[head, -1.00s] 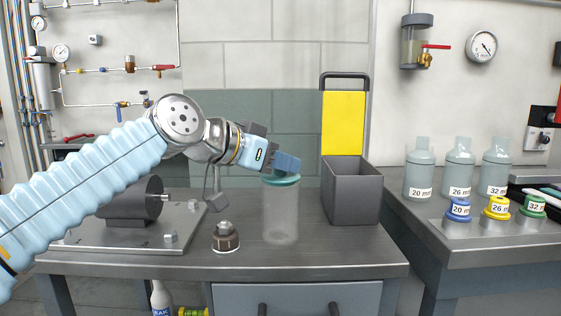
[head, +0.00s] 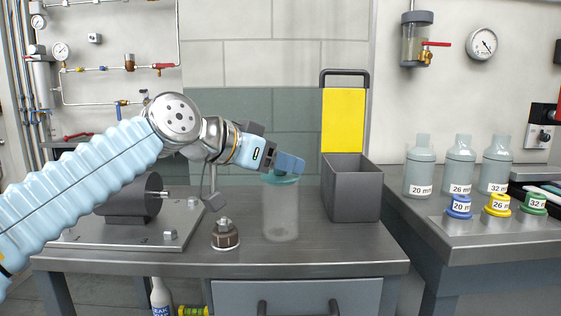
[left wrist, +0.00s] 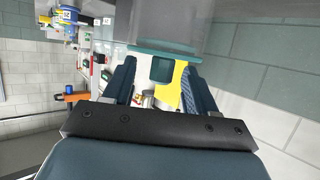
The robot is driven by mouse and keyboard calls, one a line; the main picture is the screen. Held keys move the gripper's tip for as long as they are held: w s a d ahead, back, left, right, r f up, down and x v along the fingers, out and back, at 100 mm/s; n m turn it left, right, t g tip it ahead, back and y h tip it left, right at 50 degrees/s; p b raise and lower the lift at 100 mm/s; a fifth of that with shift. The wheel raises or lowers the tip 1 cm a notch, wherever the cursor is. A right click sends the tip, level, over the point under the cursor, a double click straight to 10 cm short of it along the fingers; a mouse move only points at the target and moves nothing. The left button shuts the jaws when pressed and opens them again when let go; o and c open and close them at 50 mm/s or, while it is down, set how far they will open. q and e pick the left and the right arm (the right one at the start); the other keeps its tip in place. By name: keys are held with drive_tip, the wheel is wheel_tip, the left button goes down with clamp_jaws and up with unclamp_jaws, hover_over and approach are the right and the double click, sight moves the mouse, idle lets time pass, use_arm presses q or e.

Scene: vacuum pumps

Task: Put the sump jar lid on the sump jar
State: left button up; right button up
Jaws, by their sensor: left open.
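The sump jar (head: 281,215) is a clear, upright glass cylinder on the grey bench. The teal sump jar lid (head: 279,180) lies across its mouth. Whether it is fully seated I cannot tell. My left gripper (head: 290,164) is just above the lid, coming in from the left, and it hides part of the lid's top. In the left wrist view, the lid's square teal knob (left wrist: 162,70) lies between my open blue fingers, with a gap on both sides. The glass jar (left wrist: 180,20) shows beyond it. My right gripper is not in view.
A grey bin (head: 352,190) stands close right of the jar. A brown-and-metal fitting (head: 225,235) is left of the jar, and a dark pump (head: 130,200) on a plate farther left. Several bottles (head: 459,168) and labelled caps (head: 498,204) occupy the right bench.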

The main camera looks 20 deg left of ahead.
use_arm(q)
drive_tip(key=v, duration=1.3)
drive_tip(key=shift+s+a, duration=0.15)
